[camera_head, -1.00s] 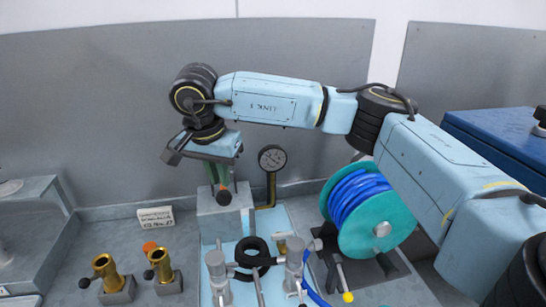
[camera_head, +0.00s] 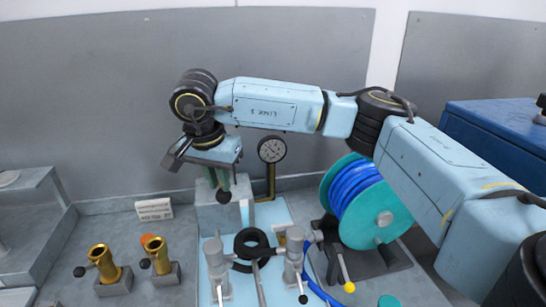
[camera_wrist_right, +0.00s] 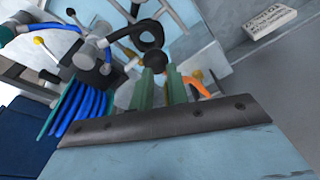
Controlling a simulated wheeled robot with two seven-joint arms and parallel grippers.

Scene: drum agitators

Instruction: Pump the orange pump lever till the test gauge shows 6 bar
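The test gauge (camera_head: 271,149), a round white dial on a brass pipe, stands behind the grey pump block (camera_head: 210,214). Its needle is too small to read surely. My right gripper (camera_head: 220,182) points down over the block, its green fingers on either side of the pump lever's dark ball knob (camera_head: 223,196). The right wrist view shows the knob (camera_wrist_right: 162,62) at the fingertips and a curved orange piece (camera_wrist_right: 202,90) beside them, probably the lever. Most of the lever is hidden in the head view. My left gripper is out of view.
A teal reel with blue hose (camera_head: 375,215) stands right of the block. A black ring (camera_head: 251,243) and grey valves lie in front. Two brass cups (camera_head: 103,262) and a small label (camera_head: 154,209) are at left. A blue case (camera_head: 490,135) is at right.

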